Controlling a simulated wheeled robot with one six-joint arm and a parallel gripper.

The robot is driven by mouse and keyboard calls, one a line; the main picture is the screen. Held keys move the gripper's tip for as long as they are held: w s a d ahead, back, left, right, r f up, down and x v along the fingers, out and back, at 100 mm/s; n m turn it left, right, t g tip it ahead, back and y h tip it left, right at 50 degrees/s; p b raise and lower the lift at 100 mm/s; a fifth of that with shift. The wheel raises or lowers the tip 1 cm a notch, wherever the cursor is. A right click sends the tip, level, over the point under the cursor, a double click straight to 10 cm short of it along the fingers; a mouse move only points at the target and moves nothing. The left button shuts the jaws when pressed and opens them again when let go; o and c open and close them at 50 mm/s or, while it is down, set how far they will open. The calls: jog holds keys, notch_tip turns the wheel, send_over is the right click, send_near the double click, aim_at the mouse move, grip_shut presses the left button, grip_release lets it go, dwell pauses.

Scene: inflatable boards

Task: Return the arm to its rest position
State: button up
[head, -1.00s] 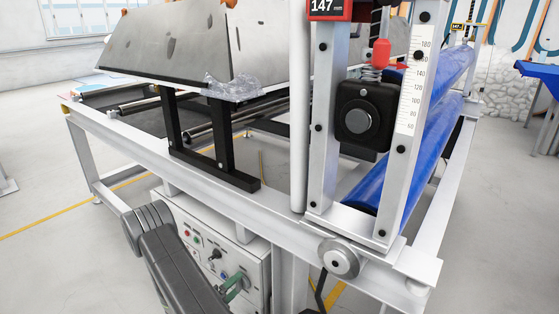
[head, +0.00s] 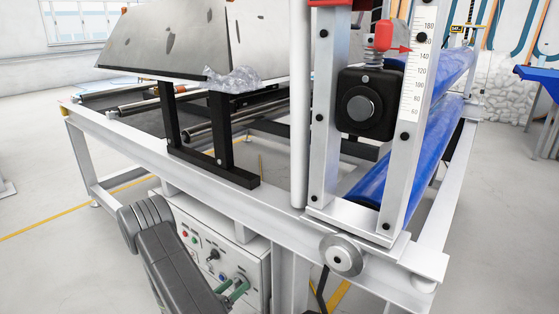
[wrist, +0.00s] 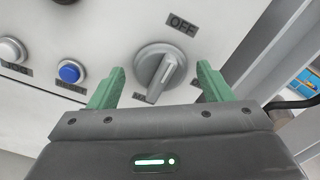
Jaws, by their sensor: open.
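My gripper (wrist: 160,67) has two green fingers, open and spread on either side of a grey rotary knob (wrist: 158,70) on a white control panel. I see gaps between the fingers and the knob. The knob's white mark lies along its raised bar, towards the "OFF" label (wrist: 182,25).
A blue button (wrist: 70,71) and a white button (wrist: 11,50) sit left of the knob. The white machine frame (head: 230,200) stands above the box, with a handwheel (head: 341,255) and blue rollers (head: 400,170) to the right. Floor at the left is open.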

jog(key=shift+m, duration=0.8)
jog(key=shift+d+r, duration=0.1)
